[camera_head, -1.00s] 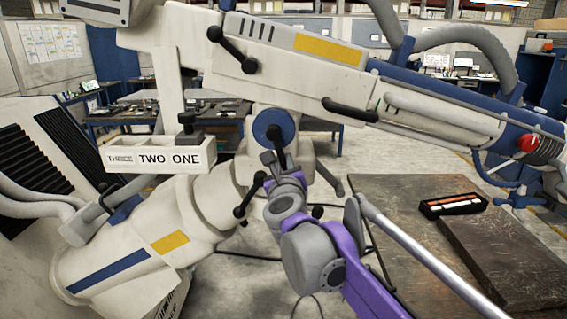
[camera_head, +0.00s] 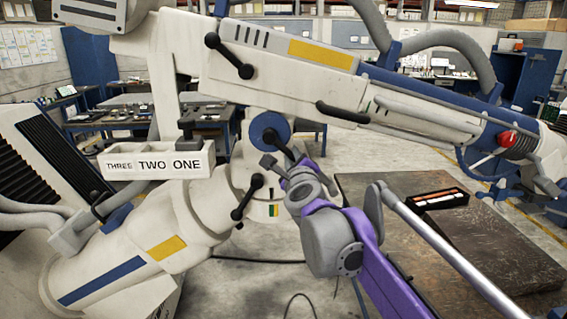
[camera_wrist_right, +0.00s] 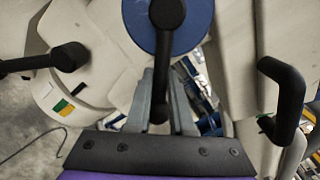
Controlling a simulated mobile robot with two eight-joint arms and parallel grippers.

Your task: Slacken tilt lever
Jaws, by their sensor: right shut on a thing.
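A black lever (camera_head: 284,148) sits on a blue round hub (camera_head: 262,126) at the joint of the cream microscope arm; I take it as the tilt lever, though I see no label. My right gripper (camera_head: 288,168) is at the lever's free end and shut on it. In the right wrist view the lever (camera_wrist_right: 160,75) hangs from the blue hub (camera_wrist_right: 146,24), its end between my two grey fingers (camera_wrist_right: 164,100). The fingers partly cover the lever end in the head view. My left gripper is not in view.
Another black lever (camera_head: 247,197) sits just left of the gripper, near a green and yellow mark (camera_head: 273,210). A black handle (camera_head: 342,113) is above right. A white tray marked THREE TWO ONE (camera_head: 156,162) hangs at left. A dark table (camera_head: 365,195) stands at right.

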